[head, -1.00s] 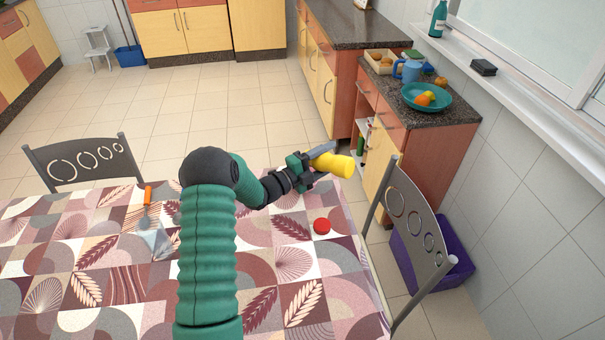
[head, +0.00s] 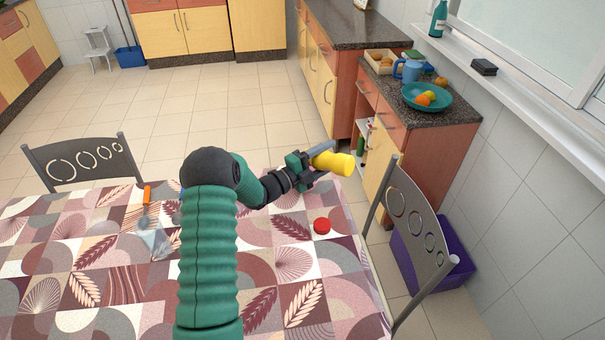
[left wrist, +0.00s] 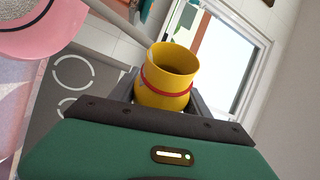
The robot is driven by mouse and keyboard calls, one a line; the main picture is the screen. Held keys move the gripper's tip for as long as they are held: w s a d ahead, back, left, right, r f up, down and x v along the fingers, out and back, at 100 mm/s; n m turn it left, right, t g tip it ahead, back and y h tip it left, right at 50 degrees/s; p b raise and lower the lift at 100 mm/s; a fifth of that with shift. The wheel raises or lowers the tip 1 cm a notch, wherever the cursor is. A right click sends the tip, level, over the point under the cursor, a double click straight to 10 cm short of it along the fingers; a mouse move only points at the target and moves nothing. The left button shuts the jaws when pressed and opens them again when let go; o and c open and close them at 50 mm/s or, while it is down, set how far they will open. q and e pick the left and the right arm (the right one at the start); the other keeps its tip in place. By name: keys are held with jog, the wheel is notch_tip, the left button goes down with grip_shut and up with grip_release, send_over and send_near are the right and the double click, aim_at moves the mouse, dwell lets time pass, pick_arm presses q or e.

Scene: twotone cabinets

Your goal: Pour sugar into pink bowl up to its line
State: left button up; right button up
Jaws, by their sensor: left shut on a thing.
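My left gripper (head: 312,166) is shut on a yellow container (head: 336,162) and holds it tilted, almost on its side, near the table's right edge. In the left wrist view the yellow container (left wrist: 167,80) shows an open mouth and a red band; I see no sugar stream leaving it. The pink bowl (left wrist: 62,34) is partly in that view at the top left, with pale grainy stuff inside. The bowl does not show in the head view, where my arm covers part of the table. My right gripper is out of view.
A red lid (head: 322,226) lies on the patterned table (head: 250,303). Grey chairs stand at the far side (head: 85,160) and right (head: 415,220). A counter (head: 450,111) with a teal bowl stands beyond.

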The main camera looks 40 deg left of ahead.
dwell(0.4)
pick_arm(q)
jog(key=shift+r, duration=0.1)
dwell(0.7)
jog(key=shift+b, duration=0.35)
jog(key=shift+d+f+m+b, duration=0.1)
jog(key=shift+f+m+b, duration=0.35)
jog(key=shift+b, duration=0.35)
jog(key=shift+d+f+m+g+b, duration=0.15)
jog(key=shift+f+m+g+b, duration=0.1)
jog(key=shift+m+g+b, duration=0.15)
jog(key=shift+d+r+m, duration=0.1)
jog(key=shift+m, duration=0.15)
